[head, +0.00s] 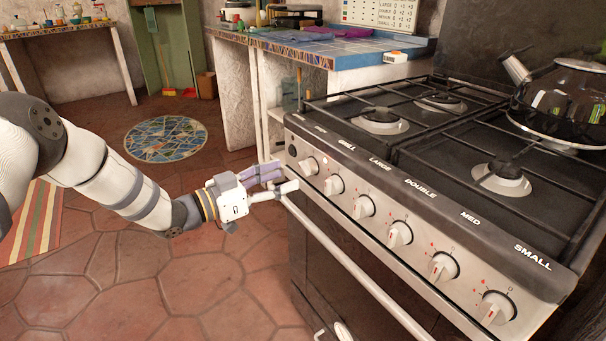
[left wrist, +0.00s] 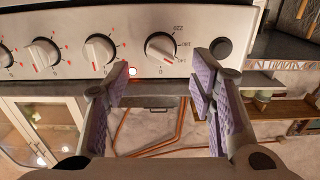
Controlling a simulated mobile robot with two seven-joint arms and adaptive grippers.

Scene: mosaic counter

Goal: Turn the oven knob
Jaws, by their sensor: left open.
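The stove front panel (head: 375,222) carries a row of white round knobs under printed labels. The leftmost knob (head: 309,166), under a small blurred label that I cannot read clearly, sits beside a black button (head: 292,150). My left gripper (head: 280,180) is open just left of this knob, with its purple-padded fingers pointing at the panel. In the left wrist view the same knob (left wrist: 160,48) lies ahead, beyond the gap between the open fingers (left wrist: 165,85). The gap is empty, and the fingers do not visibly grip the knob. My right gripper is not in view.
A long handle bar (head: 350,265) runs below the knobs. A black kettle (head: 570,95) stands on a back burner. A blue-tiled counter (head: 355,52) adjoins the stove. The tiled floor (head: 170,285) left of the stove is mostly clear, with a round mosaic (head: 166,139).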

